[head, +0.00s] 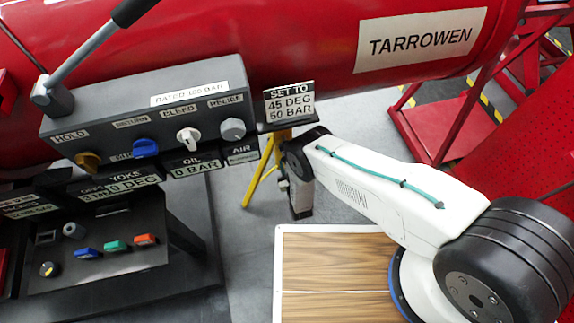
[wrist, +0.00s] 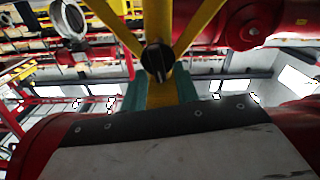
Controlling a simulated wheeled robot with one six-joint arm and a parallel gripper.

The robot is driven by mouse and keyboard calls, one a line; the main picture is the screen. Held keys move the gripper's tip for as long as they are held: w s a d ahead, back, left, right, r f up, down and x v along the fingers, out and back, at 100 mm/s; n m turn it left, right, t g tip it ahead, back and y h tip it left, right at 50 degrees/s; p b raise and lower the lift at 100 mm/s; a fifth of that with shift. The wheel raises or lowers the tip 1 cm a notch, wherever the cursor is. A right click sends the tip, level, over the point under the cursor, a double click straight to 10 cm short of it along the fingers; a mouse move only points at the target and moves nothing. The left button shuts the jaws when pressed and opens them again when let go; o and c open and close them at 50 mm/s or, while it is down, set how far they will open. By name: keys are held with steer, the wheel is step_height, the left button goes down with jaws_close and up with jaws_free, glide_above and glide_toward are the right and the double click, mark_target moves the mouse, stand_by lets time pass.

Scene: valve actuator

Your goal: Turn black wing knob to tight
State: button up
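A black wing knob (wrist: 158,58) with a pale line down its middle shows in the wrist view, where yellow struts meet. In the head view I cannot make it out; the yellow stand (head: 264,172) is partly behind my arm. My gripper (wrist: 158,92) has two teal fingers apart, one on each side of the yellow post, with nothing held. The knob appears just above and beyond the fingertips in that view; I cannot tell the exact gap. In the head view the fingers are not clear beside the stand. A sign (head: 290,103) reads "SET TO 45 DEG 50 BAR".
A grey control panel (head: 110,112) with several coloured knobs stands at the left, with a lever (head: 85,55) above. A red tank (head: 300,45) spans the back. A wood-topped board (head: 330,262) lies below my arm. Red framing (head: 440,125) stands at the right.

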jaws_close()
steer(key=shift+m, duration=0.8)
steer(key=shift+o, duration=1.3)
jaws_free()
steer(key=v, duration=0.7)
steer(key=shift+s+d, duration=0.2)
steer(key=shift+s, duration=0.2)
